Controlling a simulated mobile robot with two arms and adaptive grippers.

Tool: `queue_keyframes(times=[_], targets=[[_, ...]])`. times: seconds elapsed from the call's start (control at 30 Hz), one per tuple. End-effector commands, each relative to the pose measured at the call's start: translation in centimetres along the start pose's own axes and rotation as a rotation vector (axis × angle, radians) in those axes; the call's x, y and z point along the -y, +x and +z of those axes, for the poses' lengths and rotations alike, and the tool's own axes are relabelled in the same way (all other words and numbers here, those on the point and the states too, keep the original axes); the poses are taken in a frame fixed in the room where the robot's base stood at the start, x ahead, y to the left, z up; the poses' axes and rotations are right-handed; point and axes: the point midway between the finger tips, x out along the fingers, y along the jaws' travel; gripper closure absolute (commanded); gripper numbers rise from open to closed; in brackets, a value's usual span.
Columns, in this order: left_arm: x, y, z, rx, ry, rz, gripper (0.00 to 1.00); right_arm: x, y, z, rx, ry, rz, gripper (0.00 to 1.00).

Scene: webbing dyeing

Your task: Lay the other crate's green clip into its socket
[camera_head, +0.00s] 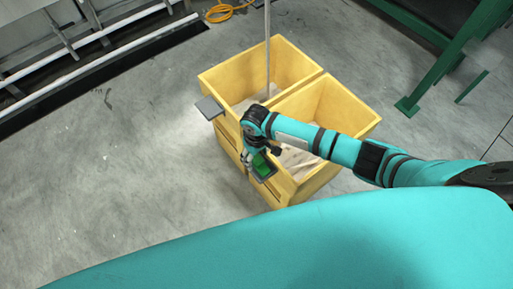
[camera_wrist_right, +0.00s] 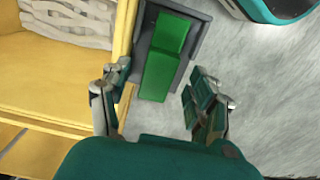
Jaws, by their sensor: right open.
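A green clip (camera_wrist_right: 160,75) lies in a dark grey socket (camera_wrist_right: 145,38) on the outside of a yellow crate's wall. In the head view the clip (camera_head: 262,164) is at the near crate (camera_head: 300,186), partly behind my wrist. My right gripper (camera_wrist_right: 158,90) is open, with one finger on each side of the clip's lower end and gaps showing between fingers and clip. It points down beside the crate wall in the head view (camera_head: 252,160). Another grey socket plate (camera_head: 209,107) sticks out from the far crate (camera_head: 213,82) and looks empty. My left gripper is not in view.
The two yellow crates stand side by side, with pale webbing (camera_wrist_right: 70,22) inside. A thin upright pole (camera_head: 267,45) rises at the far crate. Green metal legs (camera_head: 440,70) stand at the right, and an orange cable (camera_head: 222,12) lies behind. The floor left is clear.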

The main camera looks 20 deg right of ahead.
Motion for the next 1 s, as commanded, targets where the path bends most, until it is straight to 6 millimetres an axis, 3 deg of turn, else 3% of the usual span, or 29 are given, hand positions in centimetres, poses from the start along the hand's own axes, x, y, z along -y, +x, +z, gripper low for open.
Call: queue_keyframes(times=[0.3, 0.5, 0.87, 1.0], targets=[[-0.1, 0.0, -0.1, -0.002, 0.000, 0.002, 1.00, 0.0, -6.5, -0.1, -0.005, -0.001, 0.000, 0.39], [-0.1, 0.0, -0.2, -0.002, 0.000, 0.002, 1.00, 0.0, -9.8, -0.1, -0.004, -0.001, 0.000, 0.39], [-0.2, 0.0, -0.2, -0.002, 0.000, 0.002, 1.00, 0.0, -11.0, 0.1, -0.001, -0.001, -0.001, 0.39], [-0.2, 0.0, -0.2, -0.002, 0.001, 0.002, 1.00, 2.1, -10.6, 1.2, -0.026, -0.029, -0.041, 0.39]])
